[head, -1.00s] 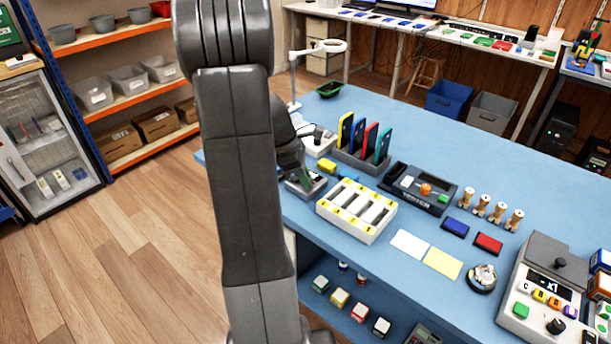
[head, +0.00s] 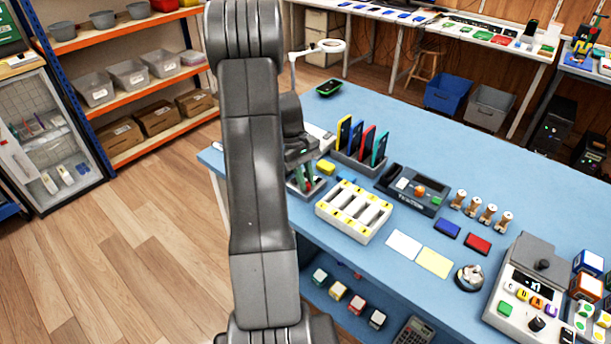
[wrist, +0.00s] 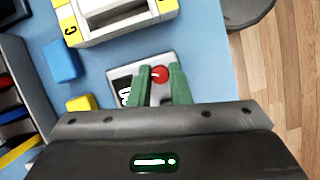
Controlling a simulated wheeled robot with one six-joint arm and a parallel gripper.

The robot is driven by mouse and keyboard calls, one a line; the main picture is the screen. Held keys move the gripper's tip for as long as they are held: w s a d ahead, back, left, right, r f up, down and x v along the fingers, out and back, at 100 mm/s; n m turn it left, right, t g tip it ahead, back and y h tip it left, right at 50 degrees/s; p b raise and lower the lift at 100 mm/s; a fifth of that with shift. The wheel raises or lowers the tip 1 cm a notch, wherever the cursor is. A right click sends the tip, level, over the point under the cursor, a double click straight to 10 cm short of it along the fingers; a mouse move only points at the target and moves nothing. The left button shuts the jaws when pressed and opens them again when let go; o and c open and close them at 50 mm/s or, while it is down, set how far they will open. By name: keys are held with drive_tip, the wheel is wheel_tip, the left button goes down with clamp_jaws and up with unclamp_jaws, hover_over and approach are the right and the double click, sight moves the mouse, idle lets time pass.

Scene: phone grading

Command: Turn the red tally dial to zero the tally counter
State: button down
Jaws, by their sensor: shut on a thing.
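The red tally dial (wrist: 159,74) is a small round red knob with a white mark, on the grey tally counter (wrist: 122,74). The counter's black display with white digits is partly covered by a finger in the wrist view. In the head view the counter (head: 293,190) sits near the left edge of the blue table, partly behind my arm. My gripper (wrist: 159,76) has green fingers, shut on the dial with one on each side of it. In the head view my gripper (head: 307,182) points down over the counter.
A cream slotted tray (head: 353,235) stands close to the right of the counter on the blue table (head: 365,108). A rack of coloured phones (head: 361,140) is behind it. Yellow (wrist: 82,103) and blue (wrist: 60,61) blocks lie near the counter.

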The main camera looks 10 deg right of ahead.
drive_tip(key=shift+m+y+p, duration=0.3)
drive_tip(key=shift+m+y, duration=0.2)
drive_tip(key=shift+m, duration=0.7)
drive_tip(key=c, duration=1.3)
unclamp_jaws()
drive_tip(key=shift+c, duration=0.2)
drive_tip(key=v, duration=1.4)
drive_tip(key=shift+w+d+f, duration=0.1)
drive_tip(key=shift+f, duration=0.05)
drive_tip(key=x, duration=1.3)
drive_tip(key=shift+s+f, duration=0.3)
